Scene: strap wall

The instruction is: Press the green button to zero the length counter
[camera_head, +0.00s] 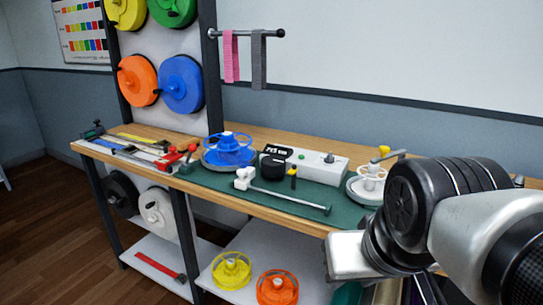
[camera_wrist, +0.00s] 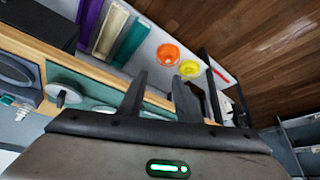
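The small green button (camera_head: 301,156) is on top of the white counter box (camera_head: 322,168), which stands on the green mat at the back of the bench. A black display (camera_head: 278,151) with white characters, too small to read surely, is left of the button. In the wrist view my gripper (camera_wrist: 160,77) shows two dark fingers apart with nothing between them. In the head view my arm (camera_head: 420,215) is at the right, in front of the bench and well away from the button. The fingertips are not clear there. I cannot make out the button in the wrist view.
A blue reel (camera_head: 229,148) stands left of the box and a white spindle (camera_head: 371,178) right of it. Pink (camera_head: 231,57) and grey straps hang above. Yellow and orange reels (camera_head: 277,289) sit on the lower shelf.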

